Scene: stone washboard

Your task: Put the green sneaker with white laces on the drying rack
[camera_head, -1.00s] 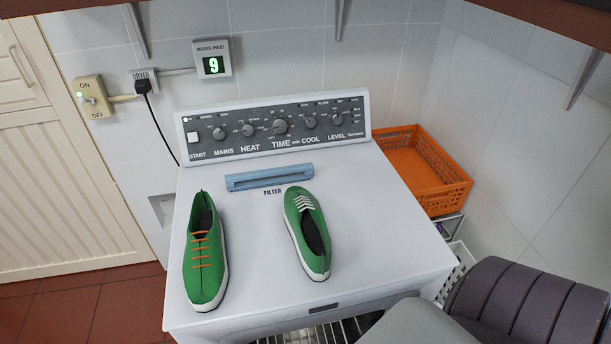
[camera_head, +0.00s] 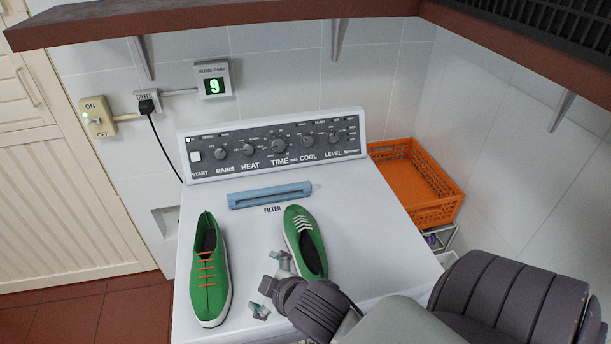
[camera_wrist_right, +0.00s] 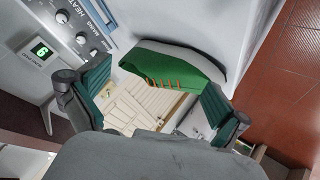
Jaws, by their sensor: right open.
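The green sneaker with white laces (camera_head: 304,238) rests on the white dryer top (camera_head: 345,205), its laced end towards the control panel. My right gripper (camera_head: 271,289) is open and empty, just left of and in front of this sneaker's near end; I cannot tell whether they touch. A second green sneaker with orange laces (camera_head: 209,275) lies to the left and also shows beyond the open fingers in the right wrist view (camera_wrist_right: 170,66). The wrist view does not show the white-laced sneaker. A dark slatted rack (camera_head: 570,25) shows at the top right, on the shelf; I cannot tell if it is the drying rack.
A brown shelf (camera_head: 250,29) on brackets runs above the dryer. A blue filter handle (camera_head: 270,195) lies behind the sneakers, before the control panel (camera_head: 275,147). An orange crate (camera_head: 440,212) stands at the right. The dryer top's right side is clear.

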